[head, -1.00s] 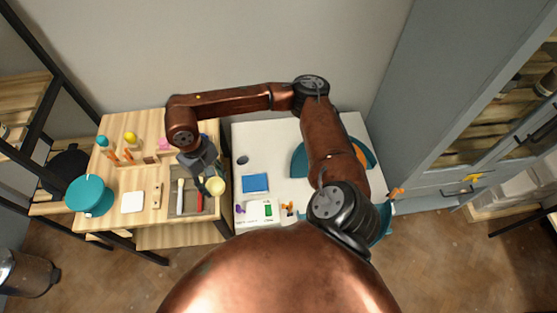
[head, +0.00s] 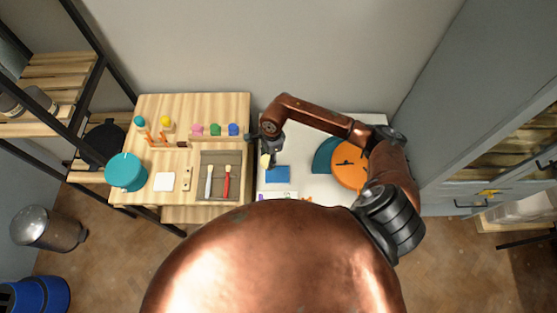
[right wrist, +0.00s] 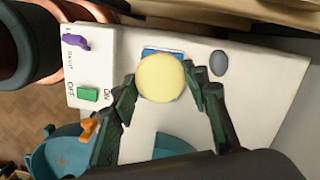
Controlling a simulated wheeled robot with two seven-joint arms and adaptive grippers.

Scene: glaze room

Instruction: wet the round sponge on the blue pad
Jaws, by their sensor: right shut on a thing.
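My right gripper (right wrist: 162,95) is shut on the round sponge (right wrist: 161,77), a pale yellow disc between its two fingers in the right wrist view. In the head view the sponge (head: 265,161) shows at the tip of my right gripper (head: 268,152), close to the left edge of the blue pad (head: 278,175). The blue pad (right wrist: 163,51) is mostly hidden behind the sponge in the right wrist view. It lies on the white worktop; whether the sponge touches it I cannot tell. My left gripper is not in view.
The wooden table (head: 145,190) at the left holds brushes and a teal bowl (head: 125,171).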

